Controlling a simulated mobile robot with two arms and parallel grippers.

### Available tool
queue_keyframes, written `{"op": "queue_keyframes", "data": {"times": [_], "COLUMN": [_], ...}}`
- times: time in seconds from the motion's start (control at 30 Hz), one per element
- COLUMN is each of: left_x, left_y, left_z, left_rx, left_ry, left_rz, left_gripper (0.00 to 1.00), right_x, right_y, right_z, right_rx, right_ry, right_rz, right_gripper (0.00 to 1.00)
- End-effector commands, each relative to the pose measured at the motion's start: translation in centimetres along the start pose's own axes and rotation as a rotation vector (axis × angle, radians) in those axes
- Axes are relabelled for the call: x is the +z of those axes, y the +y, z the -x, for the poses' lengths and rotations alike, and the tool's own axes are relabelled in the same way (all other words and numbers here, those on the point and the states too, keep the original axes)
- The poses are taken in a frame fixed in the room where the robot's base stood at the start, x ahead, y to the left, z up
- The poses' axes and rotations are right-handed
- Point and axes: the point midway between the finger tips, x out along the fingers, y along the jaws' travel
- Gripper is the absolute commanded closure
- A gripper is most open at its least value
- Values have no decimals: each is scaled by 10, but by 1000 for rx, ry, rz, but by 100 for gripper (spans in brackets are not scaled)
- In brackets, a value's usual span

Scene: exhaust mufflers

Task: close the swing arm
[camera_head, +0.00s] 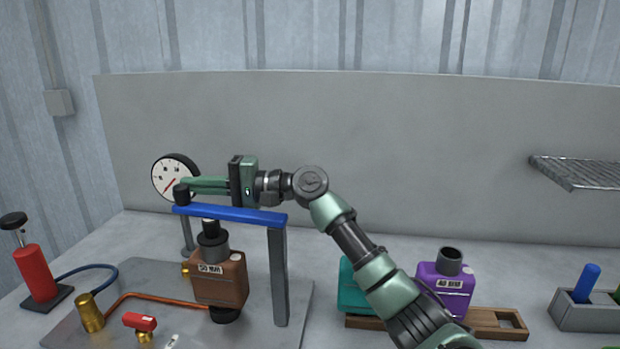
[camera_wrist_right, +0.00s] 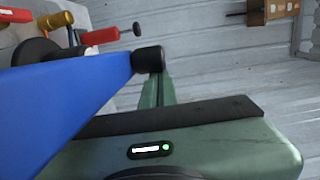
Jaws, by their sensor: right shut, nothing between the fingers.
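The swing arm (camera_head: 232,214) is a blue bar on a grey upright post (camera_head: 278,275). It spans over the brown muffler (camera_head: 220,278), above the black plug on the muffler's top. A black knob (camera_head: 181,195) stands at the bar's free left end. My right gripper (camera_head: 187,184) is shut and empty, its green fingers level and reaching left to the knob. In the right wrist view the fingers (camera_wrist_right: 157,92) end beside the knob (camera_wrist_right: 149,60), next to the blue bar (camera_wrist_right: 60,100); I cannot tell whether they touch. My left gripper is not in view.
A dial gauge (camera_head: 174,178) stands close behind the fingertips. A red hand pump (camera_head: 35,272), brass fitting (camera_head: 91,312), copper pipe and red-handled valve (camera_head: 140,322) are at left. Teal and purple (camera_head: 445,289) mufflers sit in a wooden rack at right, partly behind my arm.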

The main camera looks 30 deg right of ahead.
Motion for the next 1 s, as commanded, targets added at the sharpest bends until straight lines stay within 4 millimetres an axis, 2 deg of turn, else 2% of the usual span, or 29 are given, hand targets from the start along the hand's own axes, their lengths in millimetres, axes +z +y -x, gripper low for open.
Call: {"op": "queue_keyframes", "data": {"times": [0.7, 0.83, 1.0], "left_x": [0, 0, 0], "left_y": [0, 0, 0], "left_z": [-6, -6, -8], "left_rx": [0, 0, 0], "left_ry": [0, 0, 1], "left_rz": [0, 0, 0], "left_gripper": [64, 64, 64], "right_x": [2, 1, 0], "right_y": [0, 1, 2], "right_z": [1, 14, 44], "right_rx": [1, 1, 2], "right_ry": [-41, -40, -39], "right_rz": [0, -1, -1], "right_gripper": [100, 100, 100]}}
